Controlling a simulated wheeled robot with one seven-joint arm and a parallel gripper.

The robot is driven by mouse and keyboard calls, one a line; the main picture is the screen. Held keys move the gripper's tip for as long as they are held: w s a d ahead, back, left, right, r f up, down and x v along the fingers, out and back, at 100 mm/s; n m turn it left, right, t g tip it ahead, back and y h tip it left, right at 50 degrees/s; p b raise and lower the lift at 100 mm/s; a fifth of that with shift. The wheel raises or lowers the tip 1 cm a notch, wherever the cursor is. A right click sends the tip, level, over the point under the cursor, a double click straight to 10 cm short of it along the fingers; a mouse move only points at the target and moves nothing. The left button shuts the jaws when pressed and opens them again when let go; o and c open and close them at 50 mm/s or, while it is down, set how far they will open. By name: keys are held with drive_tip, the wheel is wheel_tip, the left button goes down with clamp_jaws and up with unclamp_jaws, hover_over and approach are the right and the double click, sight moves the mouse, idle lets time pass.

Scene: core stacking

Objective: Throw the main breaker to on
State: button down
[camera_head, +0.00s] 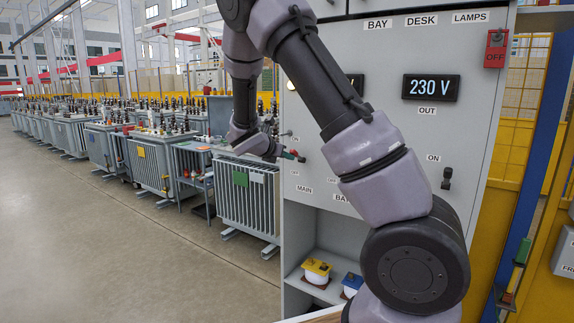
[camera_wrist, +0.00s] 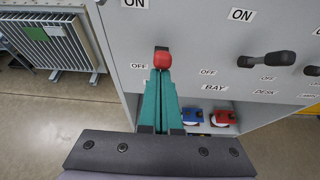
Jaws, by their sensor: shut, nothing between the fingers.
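The main breaker's lever has a red knob (camera_wrist: 169,60) in the wrist view, beside an OFF label (camera_wrist: 138,65) and below an ON label (camera_wrist: 133,3). In the head view the red knob (camera_head: 300,159) shows small, above the MAIN label (camera_head: 305,190). My gripper (camera_wrist: 164,76) has its teal fingers shut, with nothing between them. Its tips are right at the underside of the red knob in the wrist view; I cannot tell whether they touch. In the head view my gripper (camera_head: 288,154) is at the panel's left edge.
The grey panel (camera_head: 470,105) has a 230 V display (camera_head: 431,87) marked OUT and a red OFF device (camera_head: 495,48). Black-handled levers (camera_wrist: 272,59) stand right of the main one. A shelf below holds a yellow part (camera_head: 317,268) and a blue part. Open floor lies left.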

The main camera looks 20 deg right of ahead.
drive_tip(key=shift+w+d+r+g+y, duration=0.15)
drive_tip(key=shift+d+r+y, duration=0.05)
drive_tip(key=shift+r, duration=0.3)
drive_tip(key=shift+w+d+r+g+y, duration=0.15)
drive_tip(key=shift+d+r+y, duration=0.05)
drive_tip(key=shift+r, duration=0.25)
drive_tip(key=shift+r, duration=0.1)
